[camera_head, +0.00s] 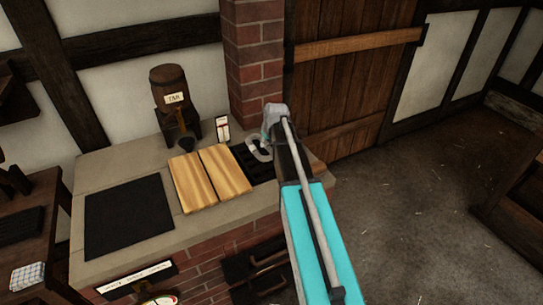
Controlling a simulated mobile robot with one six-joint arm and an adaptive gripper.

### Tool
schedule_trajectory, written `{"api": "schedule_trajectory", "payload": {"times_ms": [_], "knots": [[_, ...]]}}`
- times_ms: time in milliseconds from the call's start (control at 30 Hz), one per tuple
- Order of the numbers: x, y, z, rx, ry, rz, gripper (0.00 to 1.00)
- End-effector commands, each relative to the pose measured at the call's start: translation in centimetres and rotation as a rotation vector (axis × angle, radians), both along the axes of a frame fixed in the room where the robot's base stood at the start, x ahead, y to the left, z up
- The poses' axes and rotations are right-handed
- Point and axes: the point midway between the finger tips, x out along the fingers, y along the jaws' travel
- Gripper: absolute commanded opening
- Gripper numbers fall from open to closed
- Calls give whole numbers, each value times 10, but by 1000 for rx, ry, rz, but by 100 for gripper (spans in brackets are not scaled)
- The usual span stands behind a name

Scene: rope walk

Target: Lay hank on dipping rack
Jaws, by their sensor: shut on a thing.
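A pale looped hank (260,151) hangs at the far end of my arm, in front of and just over the black dipping rack (247,164). My gripper (266,138) is shut on the hank; its fingertips are small and partly hidden by the arm. The dark slotted rack is set at the right part of the stone counter, and my arm covers its right side. I cannot tell whether the hank touches the rack.
Two light wooden boards (210,177) lie left of the rack. A dark flat plate (129,216) is farther left on the counter (106,166). A tar barrel (174,98) and a small labelled card (222,129) stand behind. A brick pillar (255,50) rises at the back.

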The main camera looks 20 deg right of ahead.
Motion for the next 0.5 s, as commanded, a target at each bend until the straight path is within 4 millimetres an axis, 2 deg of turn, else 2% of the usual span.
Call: {"api": "schedule_trajectory", "payload": {"times_ms": [33,200,500], "knots": [[4,-4,-11,0,0,-1,0],[13,-14,-26,1,0,-2,0],[18,-21,-34,0,0,0,0]]}}
